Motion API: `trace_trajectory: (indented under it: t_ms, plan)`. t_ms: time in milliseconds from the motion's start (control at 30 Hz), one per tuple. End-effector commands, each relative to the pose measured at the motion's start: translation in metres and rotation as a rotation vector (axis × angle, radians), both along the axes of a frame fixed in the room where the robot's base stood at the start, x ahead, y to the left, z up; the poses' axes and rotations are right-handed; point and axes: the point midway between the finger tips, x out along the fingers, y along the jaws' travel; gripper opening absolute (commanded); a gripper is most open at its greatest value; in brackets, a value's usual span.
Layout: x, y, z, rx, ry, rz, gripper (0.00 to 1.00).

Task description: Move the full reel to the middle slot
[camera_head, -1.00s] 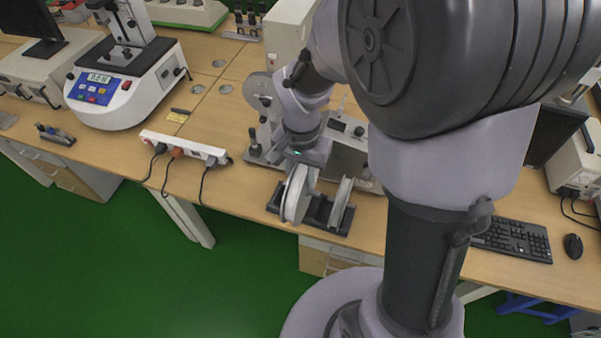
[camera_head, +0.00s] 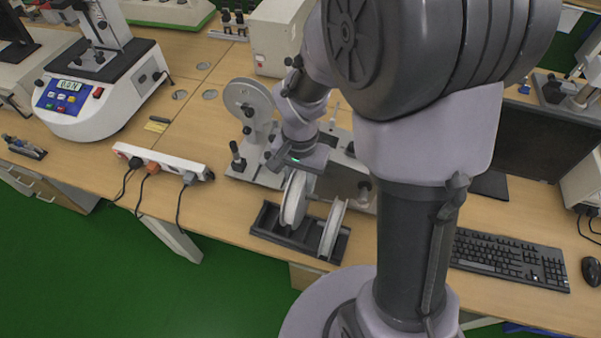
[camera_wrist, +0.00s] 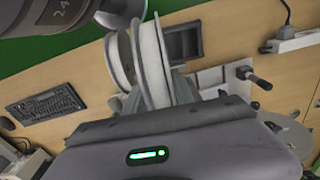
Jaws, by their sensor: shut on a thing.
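A pale reel (camera_head: 293,200) stands upright at about the middle of a black slotted rack (camera_head: 265,219) near the table's front edge. My gripper (camera_head: 301,177) is above the rack, shut on this reel's upper part. I cannot tell whether the reel's bottom rests in the middle slot or hangs just above it. A second pale reel (camera_head: 332,229) stands tilted in the right slot. The left slot looks empty. In the wrist view the held reel (camera_wrist: 152,62) is beside the other reel (camera_wrist: 118,62), with the empty rack end (camera_wrist: 184,42) showing; the fingertips are mostly hidden.
A bench device with a grey disc (camera_head: 247,103) stands just behind the rack. A power strip (camera_head: 160,160) lies to the left, a keyboard (camera_head: 508,258) to the right. A white test stand (camera_head: 85,97) is farther left. The table between strip and rack is bare.

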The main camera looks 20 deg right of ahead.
Motion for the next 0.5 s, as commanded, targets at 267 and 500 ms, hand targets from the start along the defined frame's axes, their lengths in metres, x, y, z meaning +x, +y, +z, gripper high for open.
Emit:
trace_trajectory:
  t_ms: [267,500]
  plan:
    - [0.0,0.0,-0.058,0.001,-0.001,0.0,0.0]
    - [0.0,0.0,-0.075,0.0,0.0,0.0,0.0]
